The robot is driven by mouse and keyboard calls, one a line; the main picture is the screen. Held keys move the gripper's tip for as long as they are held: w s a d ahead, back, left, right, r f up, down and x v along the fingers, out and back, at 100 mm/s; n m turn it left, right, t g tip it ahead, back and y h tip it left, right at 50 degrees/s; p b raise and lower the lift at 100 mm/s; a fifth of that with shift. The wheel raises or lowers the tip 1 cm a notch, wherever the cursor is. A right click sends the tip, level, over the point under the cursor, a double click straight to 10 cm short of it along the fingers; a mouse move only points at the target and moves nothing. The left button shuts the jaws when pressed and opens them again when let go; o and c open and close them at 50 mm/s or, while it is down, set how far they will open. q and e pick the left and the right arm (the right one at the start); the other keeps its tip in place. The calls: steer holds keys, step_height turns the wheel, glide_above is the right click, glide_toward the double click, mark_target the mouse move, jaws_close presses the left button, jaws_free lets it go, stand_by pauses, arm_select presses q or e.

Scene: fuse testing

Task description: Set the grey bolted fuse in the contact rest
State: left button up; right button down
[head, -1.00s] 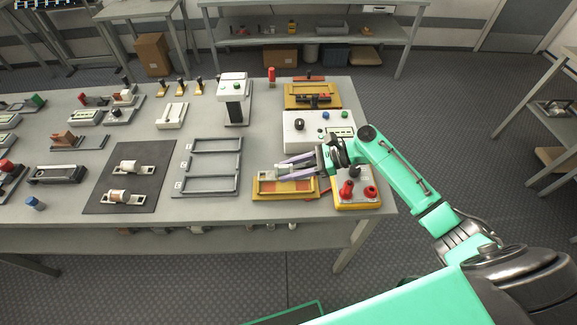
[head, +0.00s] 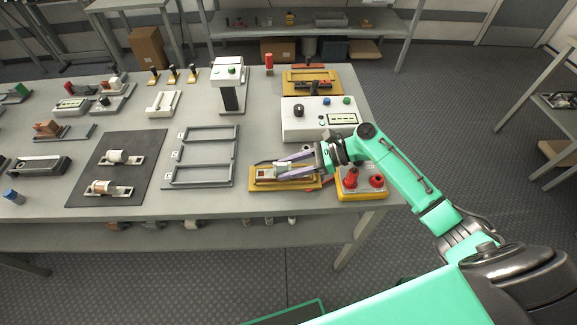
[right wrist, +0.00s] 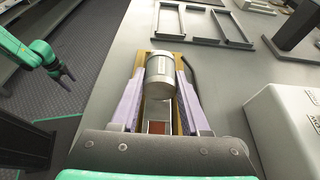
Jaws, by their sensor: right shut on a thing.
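The grey fuse (right wrist: 160,72), a pale cylinder with a metal end, is between the fingers of my right gripper (right wrist: 158,90). In the head view, my right gripper (head: 285,165) is shut on it over the yellow-based contact rest (head: 257,184). The rest's yellow edge also shows in the right wrist view (right wrist: 177,60). The fuse and fingers hide much of the rest, so I cannot tell whether the fuse touches the contacts. My left gripper (right wrist: 62,76) shows small at the left of the right wrist view, with its opening unclear.
A red-knobbed yellow box (head: 361,194) stands close right of the rest. A white control box (head: 309,134) is behind it. A grey frame tray (head: 174,184) lies to the left. A dark mat (head: 136,171) beyond holds two other fuses.

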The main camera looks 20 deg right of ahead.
steer(key=shift+f, duration=0.15)
steer(key=shift+c, duration=1.6)
jaws_free()
